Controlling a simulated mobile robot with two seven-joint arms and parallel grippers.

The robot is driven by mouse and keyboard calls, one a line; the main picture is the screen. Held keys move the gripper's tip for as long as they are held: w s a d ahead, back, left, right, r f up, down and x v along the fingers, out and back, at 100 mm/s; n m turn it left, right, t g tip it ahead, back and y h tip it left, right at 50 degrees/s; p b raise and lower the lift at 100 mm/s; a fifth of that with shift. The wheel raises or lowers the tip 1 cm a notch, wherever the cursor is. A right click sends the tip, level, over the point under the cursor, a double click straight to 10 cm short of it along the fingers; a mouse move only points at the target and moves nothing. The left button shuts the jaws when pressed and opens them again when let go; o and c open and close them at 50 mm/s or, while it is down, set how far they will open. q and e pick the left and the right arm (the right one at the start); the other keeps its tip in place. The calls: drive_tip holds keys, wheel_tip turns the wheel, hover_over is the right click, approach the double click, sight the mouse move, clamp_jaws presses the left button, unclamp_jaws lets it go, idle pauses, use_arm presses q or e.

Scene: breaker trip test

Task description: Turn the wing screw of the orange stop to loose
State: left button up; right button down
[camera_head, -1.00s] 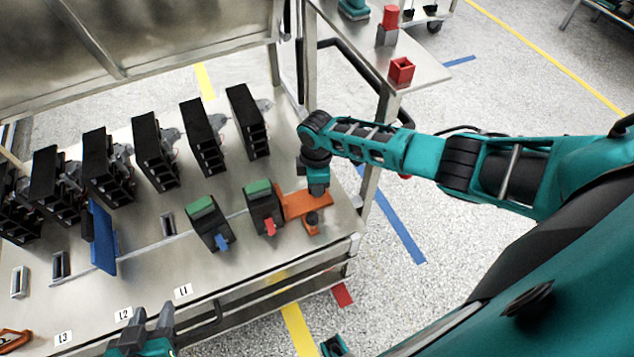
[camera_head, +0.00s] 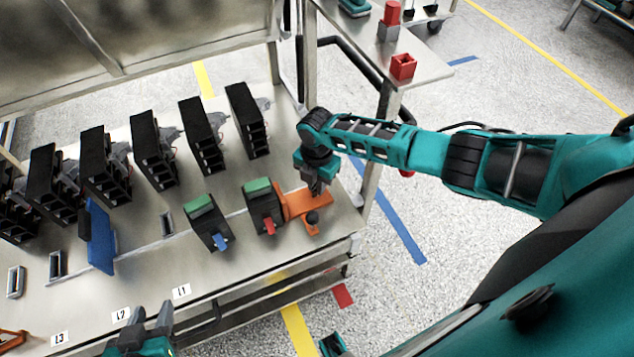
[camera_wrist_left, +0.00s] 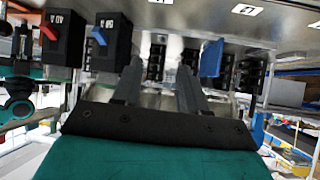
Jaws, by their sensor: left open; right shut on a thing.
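The orange stop (camera_head: 298,206) lies on the bench at the right end, against the breaker with the red lever (camera_head: 264,206). Its dark wing screw (camera_head: 312,218) shows at the front of the stop. My right gripper (camera_head: 317,190) points down at the stop, just behind the screw. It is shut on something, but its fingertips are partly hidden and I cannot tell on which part. My left gripper (camera_head: 152,318) is open and empty at the bench's front edge. In the left wrist view its fingers (camera_wrist_left: 158,85) are apart with nothing between them.
A breaker with a blue lever (camera_head: 207,222) stands left of the red-lever one. A blue plate (camera_head: 101,236) stands further left. Several black units (camera_head: 155,152) line the back. A red block (camera_head: 402,67) sits on the side table (camera_head: 430,72). The bench front is mostly clear.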

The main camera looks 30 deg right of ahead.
drive_tip(key=n+b, duration=0.1)
drive_tip(key=n, duration=0.3)
drive_tip(key=shift+n, duration=0.3)
drive_tip(key=shift+f+n, duration=0.1)
drive_tip(key=shift+n, duration=0.8)
drive_tip(key=n+b, duration=0.1)
drive_tip(key=n, duration=0.2)
use_arm(q)
drive_tip(key=shift+w+d+f+h, duration=0.25)
drive_tip(key=shift+d+f+h, duration=0.05)
drive_tip(key=shift+d+f, duration=0.2)
use_arm(e)
drive_tip(key=shift+n, duration=0.6)
use_arm(q)
drive_tip(key=shift+r, duration=0.15)
use_arm(e)
drive_tip(key=shift+n, duration=0.3)
drive_tip(key=c, duration=1.1)
unclamp_jaws()
drive_tip(key=shift+r, duration=0.2)
